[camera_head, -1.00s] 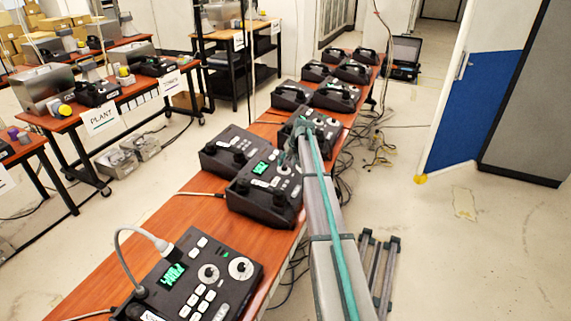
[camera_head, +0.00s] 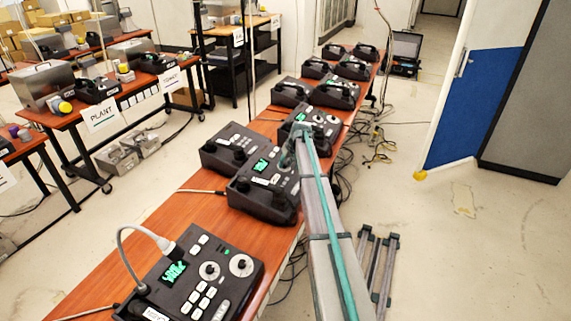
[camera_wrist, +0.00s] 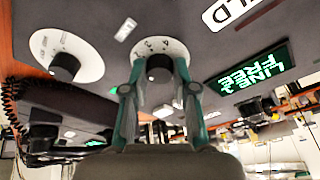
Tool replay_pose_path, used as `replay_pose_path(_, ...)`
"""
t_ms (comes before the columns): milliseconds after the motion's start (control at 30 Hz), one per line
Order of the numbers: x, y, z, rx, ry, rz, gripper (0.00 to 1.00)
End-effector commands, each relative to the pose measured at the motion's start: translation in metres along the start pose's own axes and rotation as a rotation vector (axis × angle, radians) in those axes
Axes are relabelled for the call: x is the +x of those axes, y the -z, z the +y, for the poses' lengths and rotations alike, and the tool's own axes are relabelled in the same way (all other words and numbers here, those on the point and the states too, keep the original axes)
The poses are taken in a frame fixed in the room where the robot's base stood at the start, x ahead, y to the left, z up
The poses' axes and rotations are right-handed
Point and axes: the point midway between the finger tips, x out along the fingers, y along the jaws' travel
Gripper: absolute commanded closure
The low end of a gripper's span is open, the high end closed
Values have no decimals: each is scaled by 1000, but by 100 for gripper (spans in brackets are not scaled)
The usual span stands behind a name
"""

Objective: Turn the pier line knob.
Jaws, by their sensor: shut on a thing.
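My gripper (camera_wrist: 157,75) has its two green fingers closed around a black knob (camera_wrist: 159,68) on a white numbered dial in the wrist view. A second black knob (camera_wrist: 65,66) on a larger white dial sits to its left. A lit green display (camera_wrist: 249,75) on the right reads upside down, apparently "LINE FREE" with a digit. In the head view my gripper (camera_head: 288,158) is at a black paging phone (camera_head: 262,199) in the middle of the row. My arm hides part of that phone. I cannot read which line its label names.
A nearer phone (camera_head: 193,279) with a looped cable stands on the wooden table (camera_head: 150,232). Another phone (camera_head: 225,148) stands close to the left, and several more stand behind. Loose cables (camera_head: 345,165) hang at the right edge. The floor at right is mostly clear.

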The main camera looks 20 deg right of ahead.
Motion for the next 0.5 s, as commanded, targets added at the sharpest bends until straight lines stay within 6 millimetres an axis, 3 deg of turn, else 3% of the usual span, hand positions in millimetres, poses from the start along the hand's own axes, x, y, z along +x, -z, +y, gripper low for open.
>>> replay_pose_path(500,2,-1,0,124,-27,-5,100)
